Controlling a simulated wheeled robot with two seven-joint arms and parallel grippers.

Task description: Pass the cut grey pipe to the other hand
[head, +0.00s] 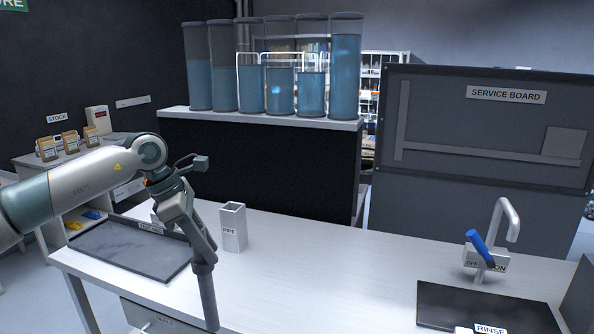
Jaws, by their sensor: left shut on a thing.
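The grey pipe (207,297) hangs roughly upright below my left gripper (203,258), in front of the white table's left part. My left gripper is shut on the pipe near its upper end and points down. The pipe's lower end is close to the bottom edge of the view, and I cannot tell if it touches anything. My right gripper is not in view.
A square open holder marked PIPE (233,230) stands just right of the gripper. A dark tray (130,252) lies left. At right are a tap (507,215) with a blue lever (477,243) and a dark rinse basin (470,303). The table's middle (340,270) is clear.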

